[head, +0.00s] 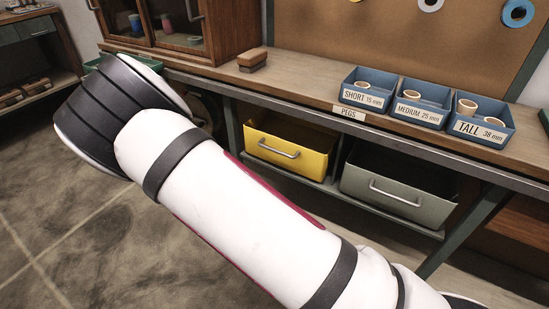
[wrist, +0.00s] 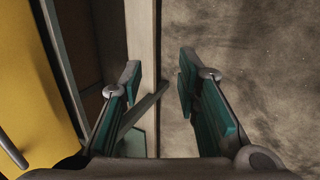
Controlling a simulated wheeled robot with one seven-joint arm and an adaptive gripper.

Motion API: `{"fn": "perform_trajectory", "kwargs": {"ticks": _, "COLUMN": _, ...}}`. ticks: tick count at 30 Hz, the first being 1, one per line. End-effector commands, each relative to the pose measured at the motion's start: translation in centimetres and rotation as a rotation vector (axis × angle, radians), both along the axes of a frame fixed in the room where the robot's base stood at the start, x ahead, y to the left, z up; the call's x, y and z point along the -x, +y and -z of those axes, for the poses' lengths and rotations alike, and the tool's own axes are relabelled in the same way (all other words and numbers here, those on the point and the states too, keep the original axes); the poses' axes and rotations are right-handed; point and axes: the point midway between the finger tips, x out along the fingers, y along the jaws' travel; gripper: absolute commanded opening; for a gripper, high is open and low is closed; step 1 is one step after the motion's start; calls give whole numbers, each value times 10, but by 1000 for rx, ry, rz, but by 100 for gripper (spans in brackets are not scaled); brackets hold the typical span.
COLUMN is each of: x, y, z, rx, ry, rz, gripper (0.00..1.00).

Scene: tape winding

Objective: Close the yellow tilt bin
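The yellow tilt bin (head: 270,155) sits under the workbench in the head view. Its front leans outward and its dark inside shows over the top, so it stands open. A grey bar handle (head: 279,149) is on its front. In the wrist view the bin's yellow face (wrist: 35,80) fills the left edge, with part of the handle (wrist: 12,150) at lower left. My gripper (wrist: 160,82) is open and empty, its fingers apart. The bin is to the left of both fingers, and I see no contact. My gripper is not visible in the head view.
A grey-green tilt bin (head: 405,205), also leaning open, is right of the yellow one. The bench top (head: 305,78) holds blue peg trays (head: 420,117) and a brush (head: 252,62). Floor (head: 60,240) is clear at left.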

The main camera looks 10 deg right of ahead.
Motion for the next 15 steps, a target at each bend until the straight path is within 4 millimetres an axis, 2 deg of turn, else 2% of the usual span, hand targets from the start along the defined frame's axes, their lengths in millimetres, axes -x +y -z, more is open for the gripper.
{"fn": "perform_trajectory", "kwargs": {"ticks": 3, "x": 32, "y": 0, "z": 18, "rx": 167, "ry": 281, "rz": -326, "gripper": 30}}
{"fn": "perform_trajectory", "kwargs": {"ticks": 7, "x": 55, "y": -13, "z": 21, "rx": 370, "ry": 580, "rz": -668, "gripper": 30}}
{"fn": "perform_trajectory", "kwargs": {"ticks": 11, "x": 60, "y": -30, "z": 10, "rx": 600, "ry": 875, "rz": -986, "gripper": 30}}
{"fn": "perform_trajectory", "kwargs": {"ticks": 15, "x": 43, "y": -39, "z": -12, "rx": 882, "ry": 1183, "rz": -1282, "gripper": 30}}
